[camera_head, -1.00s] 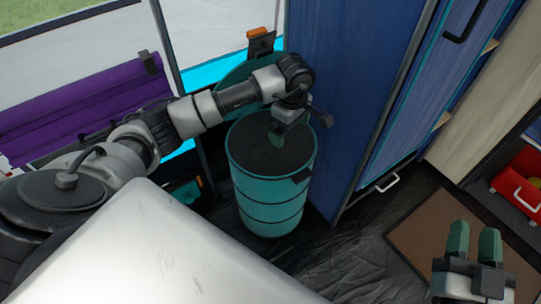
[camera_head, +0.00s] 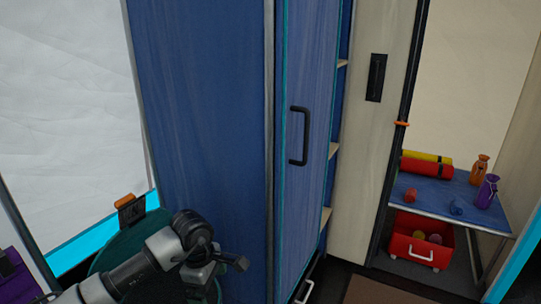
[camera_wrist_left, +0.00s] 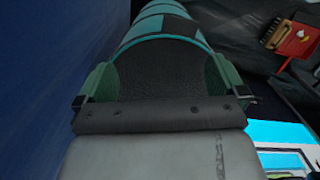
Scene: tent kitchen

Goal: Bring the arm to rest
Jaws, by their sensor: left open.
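My left arm (camera_head: 140,272) comes in at the bottom left of the head view, its wrist beside the blue cabinet side. In the left wrist view my left gripper (camera_wrist_left: 160,82) is open, with its green fingers wide apart and nothing between them. The teal bin (camera_wrist_left: 160,25) with its dark inside shows beyond the fingers. In the head view the bin's raised teal lid (camera_head: 122,250) is partly hidden behind my left arm. My right gripper is not in view.
The tall blue cabinet (camera_head: 205,120) stands close to my left wrist; its door has a black handle (camera_head: 299,136). At right, a blue table (camera_head: 440,194) holds bottles and rolls, with a red crate (camera_head: 420,241) beneath. A brown mat (camera_head: 385,290) lies on the floor.

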